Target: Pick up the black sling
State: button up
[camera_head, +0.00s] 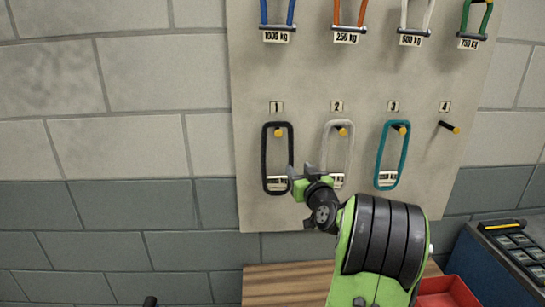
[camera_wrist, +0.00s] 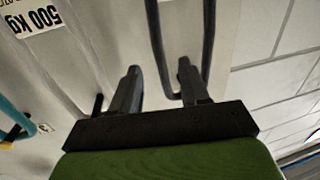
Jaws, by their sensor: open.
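The black sling (camera_head: 265,158) is a long upright loop hanging from peg 1 on the pale board, with a white label at its lower end. My gripper (camera_head: 300,173) is open and empty in front of the board, at the sling's lower right side. In the wrist view, the black sling (camera_wrist: 157,45) shows upside down beyond the fingers. One strand appears between the open fingertips (camera_wrist: 159,75) and the other to the right of them. I cannot tell how far the fingers are from the board. Part of the sling is hidden by a finger.
A white sling (camera_head: 325,145) hangs close by on peg 2 and a teal sling (camera_head: 379,155) on peg 3. Peg 4 (camera_head: 449,127) is bare. More slings hang above. Below are a wooden top (camera_head: 285,285), a red bin (camera_head: 450,291) and a blue cabinet (camera_head: 485,270).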

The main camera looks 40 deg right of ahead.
aim_at(291, 159)
jog(key=x, duration=0.3)
jog(key=shift+w+p, duration=0.2)
jog(key=shift+p, duration=0.1)
jog(key=p+x, duration=0.2)
jog(key=x, duration=0.3)
jog(key=shift+w+d, duration=0.2)
jog(key=shift+s+a, duration=0.1)
jog(key=shift+s, duration=0.05)
jog(key=shift+c, duration=0.2)
grip_shut()
